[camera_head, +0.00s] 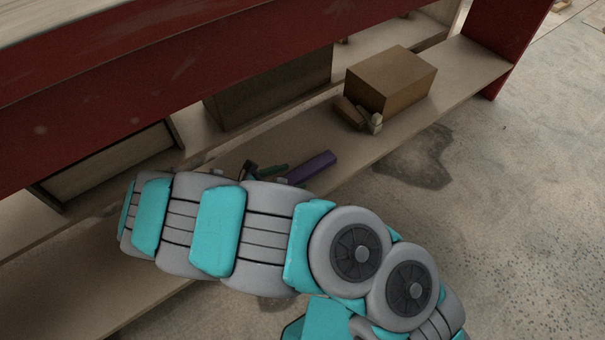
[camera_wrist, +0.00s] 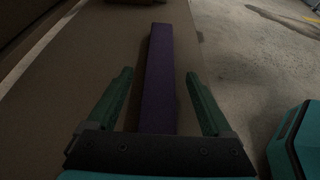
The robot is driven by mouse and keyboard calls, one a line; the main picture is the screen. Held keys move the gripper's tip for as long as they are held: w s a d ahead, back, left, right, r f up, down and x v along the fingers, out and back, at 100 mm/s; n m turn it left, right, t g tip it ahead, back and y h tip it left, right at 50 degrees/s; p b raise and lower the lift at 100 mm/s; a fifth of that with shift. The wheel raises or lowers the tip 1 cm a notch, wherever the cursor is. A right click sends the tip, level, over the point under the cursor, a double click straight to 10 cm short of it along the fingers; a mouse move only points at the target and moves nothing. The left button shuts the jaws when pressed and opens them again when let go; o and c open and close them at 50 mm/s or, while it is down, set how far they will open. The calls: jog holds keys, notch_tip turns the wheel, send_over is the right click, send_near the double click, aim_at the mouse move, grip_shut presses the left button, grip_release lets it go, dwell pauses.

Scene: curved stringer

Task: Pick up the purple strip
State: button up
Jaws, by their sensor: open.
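The purple strip (camera_head: 311,168) is a long bar lying on the lower wooden shelf, partly hidden by my arm in the head view. In the wrist view the purple strip (camera_wrist: 160,75) runs lengthwise between my open fingers and extends beyond their tips. My gripper (camera_wrist: 160,78) has two green fingers, one on each side of the strip, with visible gaps to both. The near end of the strip is hidden behind the gripper's dark base. In the head view, a green finger of my gripper (camera_head: 272,170) shows just left of the strip.
The lower shelf (camera_head: 390,142) also bears a cardboard box (camera_head: 391,80) with small brown and pale blocks (camera_head: 352,113) beside it, farther along. A red beam (camera_head: 180,75) runs above the shelf. Bare concrete floor (camera_head: 500,200) lies to the right.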

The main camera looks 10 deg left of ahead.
aim_at(301, 175)
jog(key=shift+x, duration=1.15)
jog(key=shift+c, duration=0.2)
grip_shut()
